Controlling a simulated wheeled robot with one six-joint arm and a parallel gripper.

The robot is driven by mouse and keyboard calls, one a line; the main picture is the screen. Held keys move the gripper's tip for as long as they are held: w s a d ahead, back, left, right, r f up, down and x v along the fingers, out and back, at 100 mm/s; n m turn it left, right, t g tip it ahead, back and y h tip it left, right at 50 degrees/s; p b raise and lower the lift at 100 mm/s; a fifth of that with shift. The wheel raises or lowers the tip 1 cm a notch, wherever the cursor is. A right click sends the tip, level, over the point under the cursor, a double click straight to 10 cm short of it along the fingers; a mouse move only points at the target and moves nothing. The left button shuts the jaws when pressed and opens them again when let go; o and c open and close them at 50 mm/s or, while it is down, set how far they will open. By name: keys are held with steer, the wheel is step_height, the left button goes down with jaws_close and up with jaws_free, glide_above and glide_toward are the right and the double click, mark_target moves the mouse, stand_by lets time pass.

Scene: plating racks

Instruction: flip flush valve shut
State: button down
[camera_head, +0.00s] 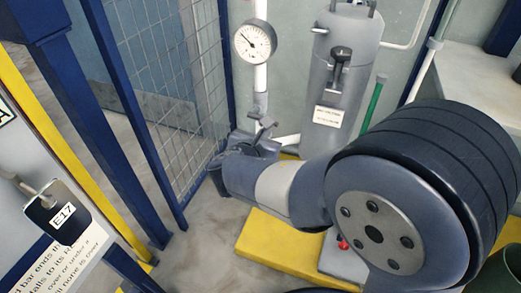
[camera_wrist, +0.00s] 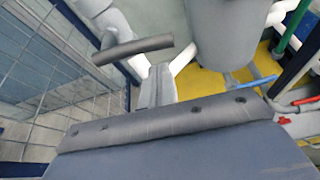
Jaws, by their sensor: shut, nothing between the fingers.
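A grey lever handle (camera_wrist: 132,48) lies across the white pipe in the wrist view, tilted slightly up to the right. It is the likeliest flush valve handle, but no label on it can be read. My gripper (camera_wrist: 158,72) is shut and empty, its fingertips just below and right of the handle in the picture. I cannot tell whether they touch it. In the head view my gripper (camera_head: 262,143) is at the foot of the gauge pipe (camera_head: 260,85), and my own wrist partly hides the valve area there.
A round gauge (camera_head: 255,41) sits on the pipe. A grey tank (camera_head: 338,75) stands to its right. Blue (camera_wrist: 255,83) and red (camera_wrist: 306,100) handles sit at the right in the wrist view. Mesh fencing (camera_head: 165,70) closes the left side. A yellow base (camera_head: 275,245) lies below.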

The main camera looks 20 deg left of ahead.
steer(key=shift+r, duration=0.8)
steer(key=shift+r, duration=0.1)
steer(key=r+p, duration=0.1)
steer(key=p, duration=0.2)
steer(key=shift+w+r+n, duration=0.1)
steer(key=shift+n, duration=0.2)
step_height(320, 180, down, 5)
steer(key=b, duration=0.4)
steer(key=p+v, duration=0.5)
steer(key=v, duration=0.5)
steer(key=shift+r, duration=0.25)
